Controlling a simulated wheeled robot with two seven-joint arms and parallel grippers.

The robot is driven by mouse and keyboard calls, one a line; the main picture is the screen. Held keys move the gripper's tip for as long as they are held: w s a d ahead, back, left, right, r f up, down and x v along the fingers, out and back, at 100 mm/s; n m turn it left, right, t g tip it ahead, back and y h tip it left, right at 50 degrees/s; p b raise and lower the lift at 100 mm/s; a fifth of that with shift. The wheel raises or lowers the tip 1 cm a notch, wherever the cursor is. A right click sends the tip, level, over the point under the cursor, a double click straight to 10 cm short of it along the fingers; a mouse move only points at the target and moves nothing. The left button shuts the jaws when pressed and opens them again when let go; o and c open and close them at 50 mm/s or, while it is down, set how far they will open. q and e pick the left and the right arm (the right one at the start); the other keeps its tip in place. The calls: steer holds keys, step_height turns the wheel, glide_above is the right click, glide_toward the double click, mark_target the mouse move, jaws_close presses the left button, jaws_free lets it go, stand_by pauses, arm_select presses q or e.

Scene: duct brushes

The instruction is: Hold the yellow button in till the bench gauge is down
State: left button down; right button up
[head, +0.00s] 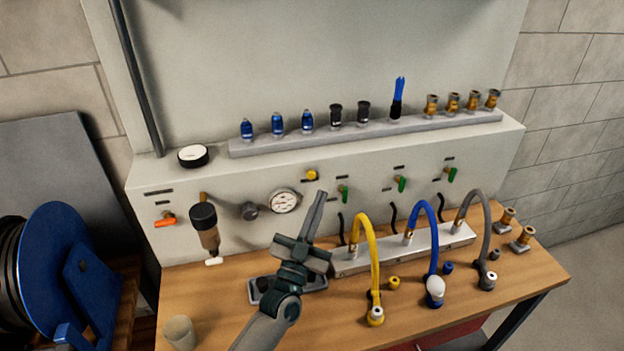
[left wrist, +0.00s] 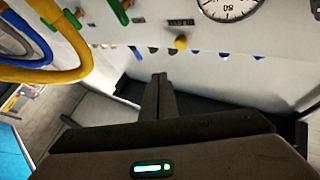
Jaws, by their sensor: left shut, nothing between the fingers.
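The yellow button (head: 312,174) sits on the front face of the grey bench panel, right of and above the round bench gauge (head: 284,201). In the left wrist view the yellow button (left wrist: 181,42) is ahead of my fingertips, and part of the gauge (left wrist: 228,8) shows at the top edge. The needle is too small to read. My left gripper (head: 321,193) is shut and empty, its fingertips just below the button in the head view. In the left wrist view my left gripper (left wrist: 159,76) appears apart from the button. My right gripper is not in view.
A yellow hose (head: 373,265), a blue hose (head: 433,245) and a grey hose (head: 484,235) arch over the wooden bench (head: 225,305) to the right. Green-handled valves (head: 344,190) line the panel. A filter unit (head: 205,230) hangs left of the gauge.

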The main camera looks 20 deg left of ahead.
arm_select(q)
steer(key=shift+w+a+b, duration=0.3)
steer(key=shift+w+a, duration=0.35)
steer(key=shift+w, duration=0.35)
steer(key=shift+w+a+b, duration=0.25)
steer(key=shift+w+a, duration=0.4)
steer(key=shift+w, duration=0.3)
steer(key=shift+w, duration=0.1)
stand_by(0.6)
steer(key=shift+w+a, duration=0.25)
steer(key=shift+w+a, duration=0.3)
steer(key=shift+w, duration=0.15)
stand_by(1.2)
steer(key=shift+s+d, duration=0.1)
steer(key=shift+s, duration=0.05)
stand_by(1.5)
steer(key=shift+s+d+p, duration=0.3)
steer(key=shift+s+d, duration=0.15)
steer(key=shift+s, duration=0.2)
steer(key=shift+s, duration=0.1)
steer(key=shift+s+d+p, duration=0.5)
steer(key=shift+s+d, duration=0.2)
steer(key=shift+s, duration=0.3)
steer(key=shift+s+d+p, duration=0.5)
steer(key=shift+s+d, duration=0.2)
steer(key=shift+s, duration=0.3)
